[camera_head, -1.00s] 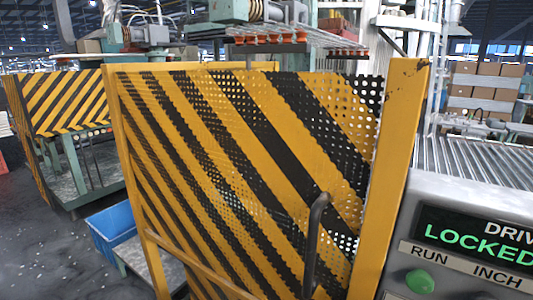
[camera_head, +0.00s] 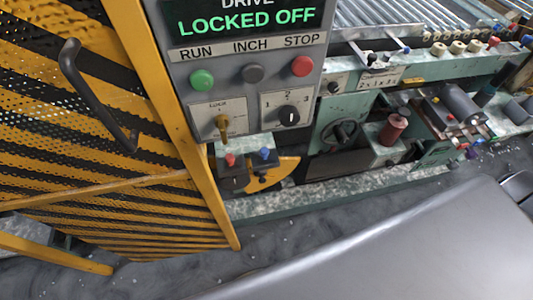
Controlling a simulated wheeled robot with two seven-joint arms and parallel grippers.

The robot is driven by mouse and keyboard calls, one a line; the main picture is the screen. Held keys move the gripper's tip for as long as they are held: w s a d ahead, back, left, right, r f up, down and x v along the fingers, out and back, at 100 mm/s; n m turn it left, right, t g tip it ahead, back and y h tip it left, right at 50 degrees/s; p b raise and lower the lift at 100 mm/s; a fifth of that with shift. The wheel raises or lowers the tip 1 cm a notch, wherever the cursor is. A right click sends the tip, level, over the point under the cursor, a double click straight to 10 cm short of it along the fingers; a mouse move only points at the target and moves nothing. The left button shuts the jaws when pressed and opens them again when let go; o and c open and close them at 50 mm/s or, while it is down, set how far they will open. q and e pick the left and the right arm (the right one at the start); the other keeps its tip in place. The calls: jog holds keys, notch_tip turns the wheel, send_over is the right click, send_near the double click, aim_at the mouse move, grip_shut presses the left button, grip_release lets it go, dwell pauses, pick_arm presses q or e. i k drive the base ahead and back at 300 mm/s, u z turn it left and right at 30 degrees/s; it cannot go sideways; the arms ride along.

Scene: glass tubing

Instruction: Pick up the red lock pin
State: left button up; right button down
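A small red-topped knob or pin (camera_head: 230,159) stands on a dark block below the control box, left of a similar blue-topped one (camera_head: 265,153). It may be the red lock pin; I cannot tell for sure, as other small red parts show on the machine at right. Neither of my grippers is in view.
The control box (camera_head: 190,82) reads LOCKED OFF and has green, grey and red buttons. The yellow-black mesh guard (camera_head: 60,120) with its dark handle (camera_head: 88,95) fills the left. A dark red cylinder (camera_head: 393,129) stands on the green machine. Floor shows below the machine.

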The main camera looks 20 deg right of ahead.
aim_at(229, 158)
jog(key=z, duration=2.85)
jog(key=i, duration=2)
jog(key=u, duration=3.15)
